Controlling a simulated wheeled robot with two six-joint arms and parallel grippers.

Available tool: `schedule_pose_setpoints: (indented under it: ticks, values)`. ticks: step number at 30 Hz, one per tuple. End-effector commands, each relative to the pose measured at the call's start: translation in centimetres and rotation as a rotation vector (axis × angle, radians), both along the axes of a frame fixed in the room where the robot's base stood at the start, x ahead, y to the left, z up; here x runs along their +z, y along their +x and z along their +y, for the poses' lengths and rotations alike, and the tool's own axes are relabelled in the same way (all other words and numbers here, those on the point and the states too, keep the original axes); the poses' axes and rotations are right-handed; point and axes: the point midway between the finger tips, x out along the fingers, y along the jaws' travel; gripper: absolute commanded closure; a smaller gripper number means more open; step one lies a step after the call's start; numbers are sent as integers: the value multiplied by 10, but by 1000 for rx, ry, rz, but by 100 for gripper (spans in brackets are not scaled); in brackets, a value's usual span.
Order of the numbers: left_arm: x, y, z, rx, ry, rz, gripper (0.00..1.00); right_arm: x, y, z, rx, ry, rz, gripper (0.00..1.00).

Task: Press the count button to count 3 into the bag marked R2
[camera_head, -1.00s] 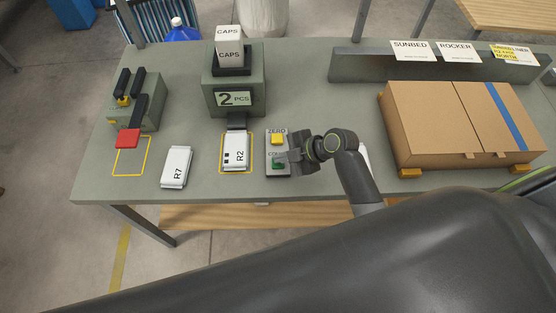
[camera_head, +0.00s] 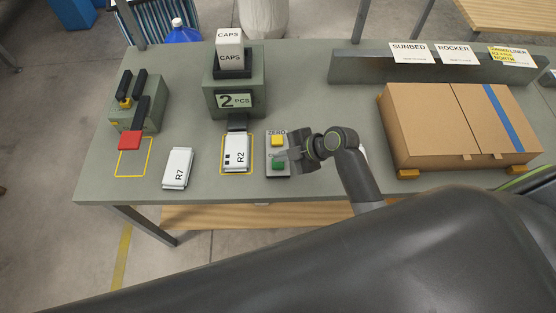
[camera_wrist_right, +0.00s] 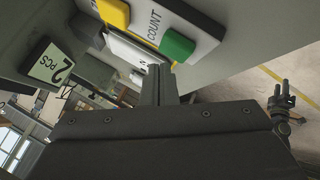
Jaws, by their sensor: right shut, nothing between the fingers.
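The green count button (camera_head: 278,165) sits on a small grey panel (camera_head: 283,174) below the yellow zero button (camera_head: 278,141). The bag marked R2 (camera_head: 236,153) lies in a yellow outline under the counter (camera_head: 234,97), whose display reads "2 PCS". My right gripper (camera_head: 290,156) is shut and empty, just right of the panel. In the right wrist view its closed fingertips (camera_wrist_right: 158,70) show near the green button (camera_wrist_right: 177,46), with a visible gap between them. The display (camera_wrist_right: 50,66) also reads 2 there. My left gripper is not in the head view.
A bag marked R7 (camera_head: 177,168) lies to the left. A red-handled device (camera_head: 136,105) stands at the table's left end. A cardboard box (camera_head: 455,125) sits on the right, before a rail with labels. A CAPS container (camera_head: 230,52) tops the counter.

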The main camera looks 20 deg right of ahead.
Motion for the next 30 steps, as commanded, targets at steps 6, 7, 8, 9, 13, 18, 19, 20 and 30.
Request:
schedule_pose_setpoints:
  ticks: [6, 7, 8, 9, 13, 18, 19, 20, 30]
  values:
    - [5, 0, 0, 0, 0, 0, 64, 6, 0, 0, 0, 0, -1, 100]
    - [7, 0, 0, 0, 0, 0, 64, 8, 0, 0, 0, 0, -1, 100]
    - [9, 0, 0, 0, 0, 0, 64, 11, 0, 0, 0, 0, -1, 100]
    - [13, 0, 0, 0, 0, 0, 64, 15, 0, 0, 0, 0, -1, 100]
    - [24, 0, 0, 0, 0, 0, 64, 29, 1, 0, 0, 0, -2, 100]
    - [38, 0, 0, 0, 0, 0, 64, 46, 1, 0, 0, 0, -2, 100]
    - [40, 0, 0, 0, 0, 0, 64, 48, 1, 0, 0, 0, -2, 100]
    - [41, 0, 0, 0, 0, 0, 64, 50, 0, 0, 0, 0, -2, 100]
    - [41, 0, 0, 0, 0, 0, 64, 50, 0, 0, -1, 0, -1, 100]
